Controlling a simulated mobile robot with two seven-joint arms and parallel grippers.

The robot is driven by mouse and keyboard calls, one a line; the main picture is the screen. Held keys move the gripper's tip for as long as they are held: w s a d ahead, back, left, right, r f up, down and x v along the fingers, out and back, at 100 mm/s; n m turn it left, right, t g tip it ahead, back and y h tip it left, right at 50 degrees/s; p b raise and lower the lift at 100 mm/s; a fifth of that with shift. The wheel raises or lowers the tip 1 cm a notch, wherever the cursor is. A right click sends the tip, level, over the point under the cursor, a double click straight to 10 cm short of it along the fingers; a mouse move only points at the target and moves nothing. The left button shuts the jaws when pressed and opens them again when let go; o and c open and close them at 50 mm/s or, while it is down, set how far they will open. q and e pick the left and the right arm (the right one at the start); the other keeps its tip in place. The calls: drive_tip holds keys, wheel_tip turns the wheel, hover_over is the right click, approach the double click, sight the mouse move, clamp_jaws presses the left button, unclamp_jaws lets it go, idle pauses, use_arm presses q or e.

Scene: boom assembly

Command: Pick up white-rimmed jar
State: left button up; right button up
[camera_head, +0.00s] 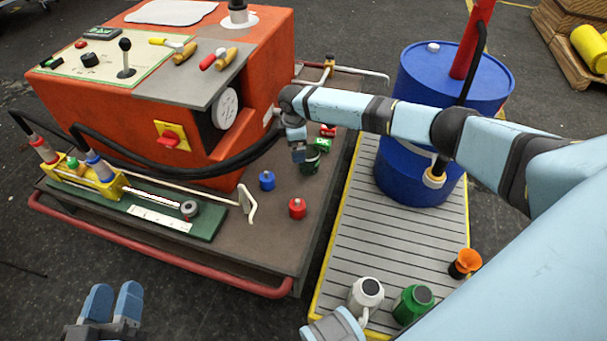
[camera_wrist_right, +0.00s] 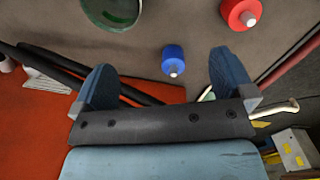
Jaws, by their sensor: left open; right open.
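The white-rimmed jar (camera_wrist_right: 112,10) is dark green inside its pale rim and is cut off by the top edge of the right wrist view. In the head view it appears to be the dark green jar (camera_head: 312,160) on the cart top, partly hidden by my right gripper (camera_head: 299,153). The jar lies beyond the fingertips, toward the left. My left gripper (camera_head: 115,292) is open and empty at the bottom left, in front of the cart.
A blue knobbed piece (camera_head: 267,180) and a red one (camera_head: 297,208) stand on the cart. The orange machine (camera_head: 255,60) and black hoses (camera_head: 190,170) are close to my right gripper.

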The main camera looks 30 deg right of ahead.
sight(309, 147)
drive_tip(key=w+d+r+b, duration=0.1)
drive_tip(key=w+d+b, duration=0.15)
drive_tip(key=d, duration=0.25)
drive_tip(key=shift+g+h, duration=0.3)
drive_tip(key=f+b, duration=0.1)
drive_tip(key=f, duration=0.4)
drive_tip(key=d+f+b, duration=0.1)
drive_tip(key=f, duration=0.1)
drive_tip(key=shift+f+b, duration=0.35)
drive_tip(key=shift+f, duration=0.05)
drive_tip(key=f+b, duration=0.2)
drive_tip(key=f, duration=0.1)
drive_tip(key=f+b, duration=0.1)
drive_tip(key=f, duration=0.1)
drive_tip(key=shift+w+d+b, duration=0.2)
drive_tip(key=shift+d+b, duration=0.15)
drive_tip(key=shift+f, duration=0.1)
use_arm(q)
drive_tip(key=f+m, duration=0.1)
drive_tip(key=w+f+m, duration=0.1)
drive_tip(key=f, duration=0.1)
drive_tip(key=w+f+m, duration=0.1)
drive_tip(key=f, duration=0.1)
drive_tip(key=shift+w+a+f+h, duration=0.2)
drive_tip(key=shift+h, duration=0.2)
use_arm(e)
drive_tip(key=c, duration=1)
